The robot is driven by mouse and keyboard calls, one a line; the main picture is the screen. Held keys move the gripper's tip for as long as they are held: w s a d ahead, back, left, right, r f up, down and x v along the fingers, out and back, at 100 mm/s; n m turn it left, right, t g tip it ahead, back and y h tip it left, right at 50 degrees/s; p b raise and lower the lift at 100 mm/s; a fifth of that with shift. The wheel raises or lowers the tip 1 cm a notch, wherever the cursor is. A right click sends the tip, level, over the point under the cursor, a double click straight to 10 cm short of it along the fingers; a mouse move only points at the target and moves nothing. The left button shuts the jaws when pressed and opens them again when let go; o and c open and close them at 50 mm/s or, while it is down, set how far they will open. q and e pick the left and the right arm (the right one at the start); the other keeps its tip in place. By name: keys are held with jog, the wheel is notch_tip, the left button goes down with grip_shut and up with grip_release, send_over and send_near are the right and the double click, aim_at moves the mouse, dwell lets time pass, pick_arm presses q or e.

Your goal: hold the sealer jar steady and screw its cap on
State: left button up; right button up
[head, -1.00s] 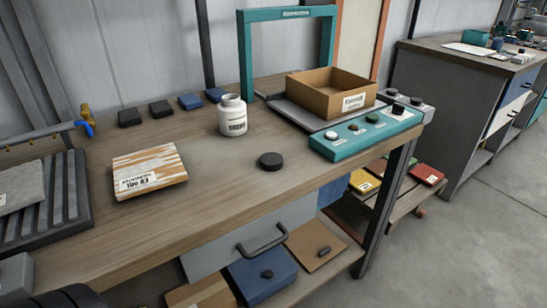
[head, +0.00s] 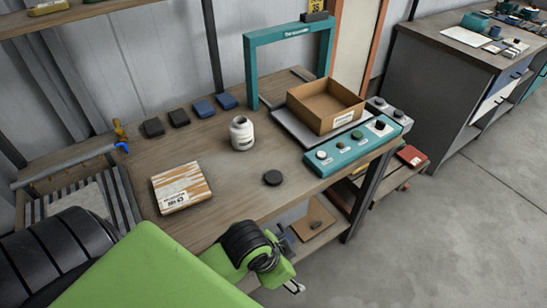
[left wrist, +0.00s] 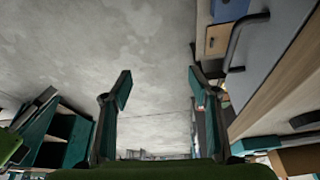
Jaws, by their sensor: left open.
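The white sealer jar (head: 242,133) stands upright on the wooden workbench, with a label on its side and its neck uncapped. A black round cap (head: 272,178) lies flat on the bench, in front of the jar and apart from it. My left gripper (head: 294,287) is at the end of my green arm, beyond the bench's front edge and well short of the jar and cap. In the left wrist view the gripper (left wrist: 158,86) is open, with nothing between its teal-padded fingers. My right gripper is in neither view.
A teal control panel (head: 350,146) and a cardboard box (head: 325,103) are at the right, by a teal arch (head: 250,70). Several dark blocks (head: 178,117) line the back. The bench around the cap is clear.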

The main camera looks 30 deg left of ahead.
pick_arm(q)
jog(key=w+d+r+m+h, duration=0.1)
jog(key=w+d+r+m, duration=0.2)
jog(key=w+m, duration=0.3)
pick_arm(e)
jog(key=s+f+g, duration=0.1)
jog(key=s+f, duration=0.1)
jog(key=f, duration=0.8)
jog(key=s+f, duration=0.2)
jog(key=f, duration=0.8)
pick_arm(q)
notch_tip(320, 180, up, 17)
jog(key=m+g+y, duration=0.3)
jog(key=m+g, duration=0.1)
jog(key=m, duration=0.4)
send_over(275, 178)
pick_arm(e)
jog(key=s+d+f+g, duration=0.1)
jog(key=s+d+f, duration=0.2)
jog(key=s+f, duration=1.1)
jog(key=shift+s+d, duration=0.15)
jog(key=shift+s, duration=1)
pick_arm(q)
jog(key=shift+w, duration=0.1)
notch_tip(275, 178, down, 9)
jog(key=shift+r+p, duration=0.15)
jog(key=shift+p, duration=0.25)
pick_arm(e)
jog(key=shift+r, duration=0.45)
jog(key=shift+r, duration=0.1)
